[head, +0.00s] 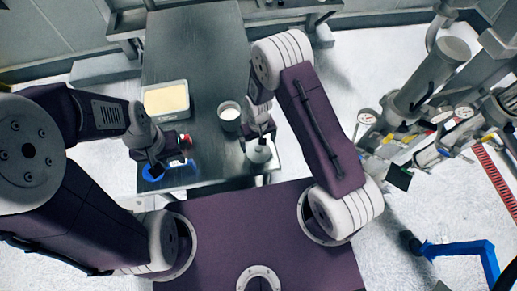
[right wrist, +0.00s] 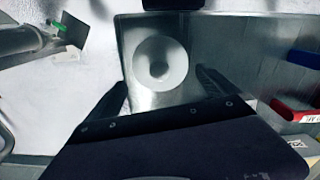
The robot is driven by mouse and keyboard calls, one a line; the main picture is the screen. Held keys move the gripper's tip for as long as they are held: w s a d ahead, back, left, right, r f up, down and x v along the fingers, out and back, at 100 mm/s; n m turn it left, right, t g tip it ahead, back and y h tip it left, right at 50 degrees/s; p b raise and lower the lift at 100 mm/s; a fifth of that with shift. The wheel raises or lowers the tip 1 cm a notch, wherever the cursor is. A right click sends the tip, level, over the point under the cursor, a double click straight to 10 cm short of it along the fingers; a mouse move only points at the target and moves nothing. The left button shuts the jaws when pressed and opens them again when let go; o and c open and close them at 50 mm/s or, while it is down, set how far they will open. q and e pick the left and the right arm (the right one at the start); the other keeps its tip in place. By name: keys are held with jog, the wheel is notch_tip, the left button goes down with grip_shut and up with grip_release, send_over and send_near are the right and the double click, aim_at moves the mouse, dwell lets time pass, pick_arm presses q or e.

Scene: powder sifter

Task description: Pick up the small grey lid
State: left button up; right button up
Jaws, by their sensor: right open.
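The small grey lid (head: 259,153), a pale round disc with a raised centre, lies near the front right corner of the dark table. In the right wrist view the lid (right wrist: 160,65) sits between the two fingertips of my right gripper (right wrist: 161,90), with a gap on each side. My right gripper (head: 259,135) is open above the lid in the head view and partly covers it. My left gripper (head: 160,163) is over the front left of the table, beside a blue ring-like object; its jaw gap is not clear.
A cup of white powder (head: 229,115) stands just behind and left of the lid. A tray of yellowish powder (head: 166,100) is further left. A blue ring-like object (head: 153,173) lies at the front left edge. Pipes and gauges (head: 425,80) stand off to the right. The back of the table is clear.

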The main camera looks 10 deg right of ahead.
aim_at(259, 148)
jog(key=f, duration=0.1)
jog(key=f+p, duration=0.1)
jog(key=f, duration=0.1)
jog(key=f+p, duration=0.1)
jog(key=shift+s+f, duration=0.35)
jog(key=shift+s, duration=0.05)
jog(key=shift+w+f, duration=0.1)
jog(key=shift+f, duration=0.15)
jog(key=c, duration=1)
